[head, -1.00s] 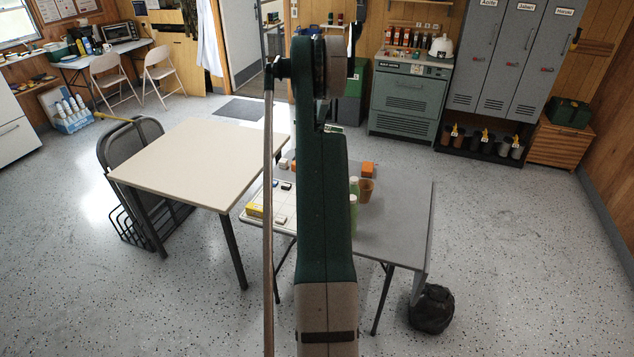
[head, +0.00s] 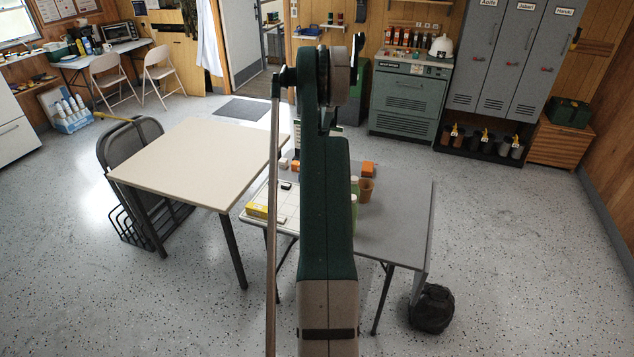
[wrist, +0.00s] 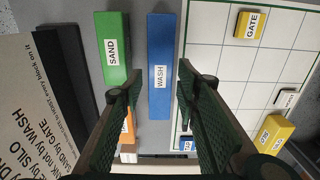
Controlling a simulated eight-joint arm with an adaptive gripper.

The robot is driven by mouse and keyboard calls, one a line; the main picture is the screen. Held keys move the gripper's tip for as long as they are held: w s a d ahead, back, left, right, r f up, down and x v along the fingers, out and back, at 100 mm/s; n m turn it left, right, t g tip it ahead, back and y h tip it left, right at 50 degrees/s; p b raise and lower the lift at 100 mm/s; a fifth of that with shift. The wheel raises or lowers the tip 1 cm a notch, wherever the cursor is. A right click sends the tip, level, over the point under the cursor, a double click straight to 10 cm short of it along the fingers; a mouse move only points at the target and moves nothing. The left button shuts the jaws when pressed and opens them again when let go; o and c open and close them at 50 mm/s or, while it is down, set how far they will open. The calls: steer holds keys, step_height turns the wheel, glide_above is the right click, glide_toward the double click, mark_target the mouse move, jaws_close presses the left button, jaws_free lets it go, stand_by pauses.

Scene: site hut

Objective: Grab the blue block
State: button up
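In the wrist view a long blue block (wrist: 160,45) with a white WASH label lies on the grey table, between a green block (wrist: 112,50) labelled SAND and a white gridded board (wrist: 215,60). My gripper (wrist: 158,80) is open, its fingers on either side of the blue block's near part in the picture. Nothing is seen held, and I cannot tell the height gap. A small blue labelled piece (wrist: 187,145) shows partly behind the right finger. In the head view my arm hides my gripper and the long blue block.
A printed card (wrist: 35,110) lies at left, and an orange block (wrist: 127,125) is partly hidden by the left finger. In the head view an orange-brown cup (head: 366,190) stands on the grey table (head: 400,225), whose right side is clear.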

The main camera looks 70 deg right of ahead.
steer(key=shift+f, duration=0.1)
steer(key=shift+w+f+b, duration=0.2)
steer(key=shift+f+b, duration=0.15)
steer(key=shift+f, duration=2.2)
steer(key=c, duration=0.7)
